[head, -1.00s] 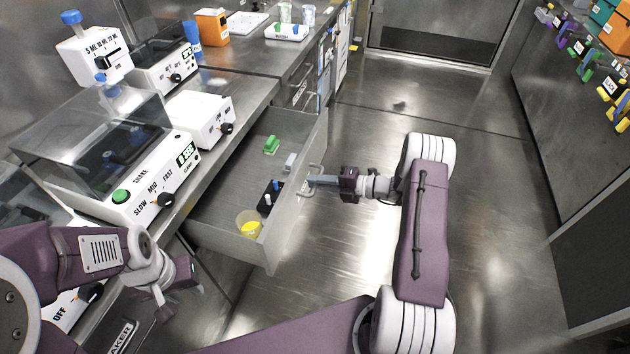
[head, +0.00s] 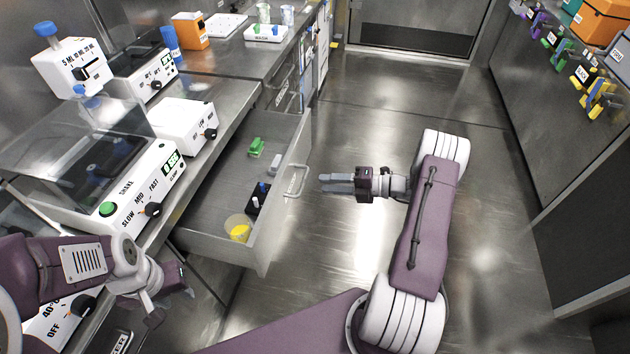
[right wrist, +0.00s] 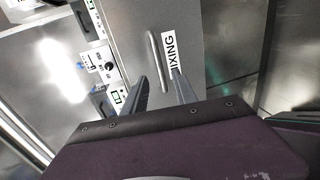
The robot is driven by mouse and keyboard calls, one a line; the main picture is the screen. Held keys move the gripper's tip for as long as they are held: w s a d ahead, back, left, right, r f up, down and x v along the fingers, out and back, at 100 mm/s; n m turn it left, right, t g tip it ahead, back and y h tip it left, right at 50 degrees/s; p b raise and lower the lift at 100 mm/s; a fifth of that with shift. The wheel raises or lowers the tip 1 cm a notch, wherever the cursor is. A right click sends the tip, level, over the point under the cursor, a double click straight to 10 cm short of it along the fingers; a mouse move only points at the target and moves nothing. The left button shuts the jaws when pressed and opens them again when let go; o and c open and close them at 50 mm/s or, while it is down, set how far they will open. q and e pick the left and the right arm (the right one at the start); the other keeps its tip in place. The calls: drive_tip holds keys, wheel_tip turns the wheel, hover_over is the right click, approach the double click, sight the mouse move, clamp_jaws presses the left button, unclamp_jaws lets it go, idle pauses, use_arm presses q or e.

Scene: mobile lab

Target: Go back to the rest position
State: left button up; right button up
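My right gripper (head: 322,183) is off the front of an open grey drawer (head: 272,240), to the right of its handle (head: 296,180), with a visible gap. In the right wrist view its two fingers (right wrist: 162,92) stand apart with nothing between them. The handle (right wrist: 157,62) and a label reading "MIXING" (right wrist: 169,52) lie ahead of them. My left gripper (head: 160,300) is at the lower left, beside the bench front. Its fingers are too unclear to tell whether they are open or shut.
The drawer sticks out from the bench and holds a yellow-filled cup (head: 238,228), a dark rack (head: 257,200) and a green item (head: 256,146). A shaker (head: 135,195) stands on the bench. The floor (head: 350,260) right of the drawer is clear; a wall with hanging tools is at right.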

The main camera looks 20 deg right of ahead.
drive_tip(key=shift+s+d, duration=0.2)
idle(0.3)
drive_tip(key=s+a+r+n+g+h, duration=0.1)
drive_tip(key=s+a+n+g+h, duration=0.4)
drive_tip(key=s+n, duration=0.75)
drive_tip(key=s+a+r+n+g+h, duration=0.2)
drive_tip(key=s+a+n+g+h, duration=0.3)
drive_tip(key=n, duration=1.4)
wheel_tip(320, 180, up, 21)
drive_tip(key=s+n+t+h+p, duration=0.1)
drive_tip(key=n+t+h+p, duration=0.1)
drive_tip(key=n+p, duration=0.9)
drive_tip(key=p, duration=0.8)
drive_tip(key=shift+d+f, duration=0.2)
